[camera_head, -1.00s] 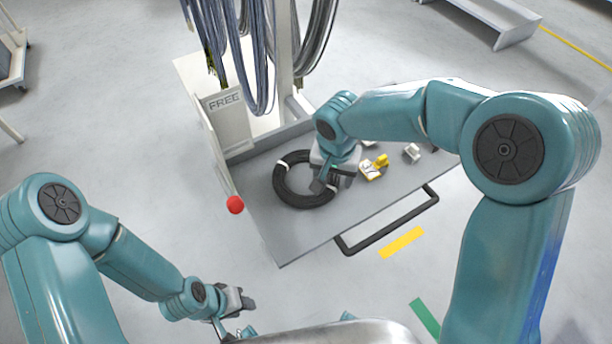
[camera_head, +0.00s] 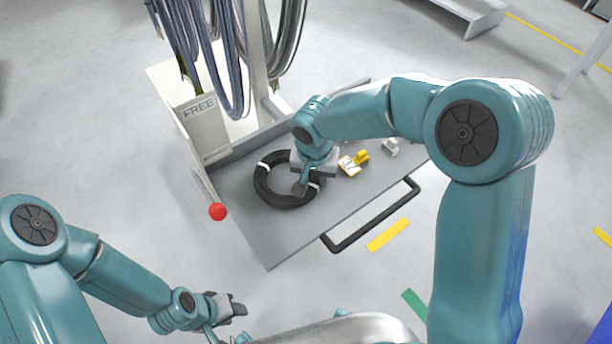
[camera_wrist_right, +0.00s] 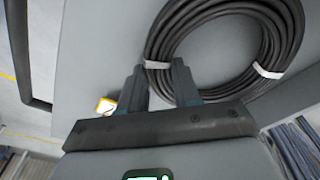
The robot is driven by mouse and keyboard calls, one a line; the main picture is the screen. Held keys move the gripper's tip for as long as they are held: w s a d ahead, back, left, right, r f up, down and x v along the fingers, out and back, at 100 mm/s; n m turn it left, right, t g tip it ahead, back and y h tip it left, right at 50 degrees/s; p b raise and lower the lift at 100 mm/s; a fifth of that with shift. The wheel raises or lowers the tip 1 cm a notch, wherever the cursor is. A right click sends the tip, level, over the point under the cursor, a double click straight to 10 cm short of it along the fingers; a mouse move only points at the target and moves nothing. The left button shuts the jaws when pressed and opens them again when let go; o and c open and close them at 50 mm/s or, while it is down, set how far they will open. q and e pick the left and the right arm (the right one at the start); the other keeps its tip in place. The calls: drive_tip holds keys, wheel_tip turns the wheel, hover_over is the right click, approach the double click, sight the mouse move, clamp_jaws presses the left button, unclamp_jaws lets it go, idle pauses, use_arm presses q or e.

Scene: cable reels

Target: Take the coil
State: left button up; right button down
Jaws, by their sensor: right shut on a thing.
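The black coil (camera_head: 268,190), bound with white bands, lies on the grey cart deck (camera_head: 262,238). In the right wrist view the coil (camera_wrist_right: 215,20) fills the top, with a white band on its right and another beside my fingers. My right gripper (camera_head: 304,184) reaches down to the coil's right side. In the wrist view its two dark fingers (camera_wrist_right: 160,78) sit on either side of the coil's ring and hold it. My left gripper (camera_head: 238,308) is low at the left, away from the cart and empty; its jaw gap is unclear.
A yellow-and-white item (camera_head: 352,163) and a small grey-white part (camera_head: 390,148) lie right of the coil. A post with hanging cables (camera_head: 228,60) and a box marked FREE (camera_head: 204,128) stand behind. A red ball (camera_head: 217,211) is at the left edge; a black handle (camera_head: 375,218) is in front.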

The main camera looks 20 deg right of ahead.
wheel_tip(320, 180, up, 20)
drive_tip(key=p, duration=0.1)
